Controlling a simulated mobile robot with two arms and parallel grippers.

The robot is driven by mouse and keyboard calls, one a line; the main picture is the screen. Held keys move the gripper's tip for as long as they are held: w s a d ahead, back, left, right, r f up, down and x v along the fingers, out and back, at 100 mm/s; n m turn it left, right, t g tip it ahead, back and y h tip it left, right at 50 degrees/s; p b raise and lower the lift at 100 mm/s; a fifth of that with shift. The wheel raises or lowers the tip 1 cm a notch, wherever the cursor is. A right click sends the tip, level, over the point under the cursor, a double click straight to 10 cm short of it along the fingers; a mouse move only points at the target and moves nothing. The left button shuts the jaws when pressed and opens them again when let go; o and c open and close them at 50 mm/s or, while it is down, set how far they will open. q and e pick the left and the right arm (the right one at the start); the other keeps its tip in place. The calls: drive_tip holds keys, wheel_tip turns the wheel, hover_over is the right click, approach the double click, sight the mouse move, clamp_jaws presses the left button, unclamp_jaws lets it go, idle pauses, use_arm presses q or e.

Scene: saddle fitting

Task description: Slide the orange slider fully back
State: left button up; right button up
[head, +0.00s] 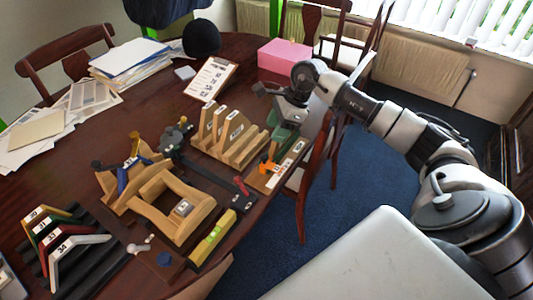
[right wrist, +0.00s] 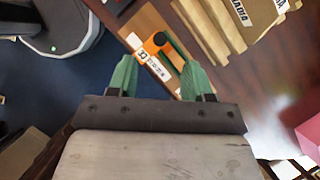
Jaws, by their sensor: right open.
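The orange slider (head: 267,167) sits on a narrow wooden board (head: 255,185) near the right edge of the table. In the right wrist view, the orange slider (right wrist: 150,46) has a black knob beside it and a white numbered label next to it. My right gripper (head: 283,140) is above the board, close to the slider. Its green fingers are spread in the right wrist view (right wrist: 158,72), with the slider showing between and beyond their tips. Nothing is held, and I cannot tell if a finger touches the slider. My left gripper is not in view.
A slotted wooden rack (head: 232,138) stands just left of the board. A wooden frame (head: 175,205) and a yellow level (head: 212,238) lie nearer the front. A pink box (head: 283,58) is behind my gripper. A chair (head: 316,170) stands against the table's right side.

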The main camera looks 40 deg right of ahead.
sight(265, 156)
drive_tip(key=shift+h, duration=0.4)
drive_tip(key=x, duration=0.3)
drive_tip(key=p+x, duration=0.1)
drive_tip(key=x, duration=0.2)
drive_tip(key=d+x, duration=0.1)
drive_tip(key=x, duration=0.3)
drive_tip(key=shift+s+a+f+p, duration=0.1)
drive_tip(key=shift+s+f+p, duration=0.1)
drive_tip(key=shift+f+p, duration=0.15)
clamp_jaws()
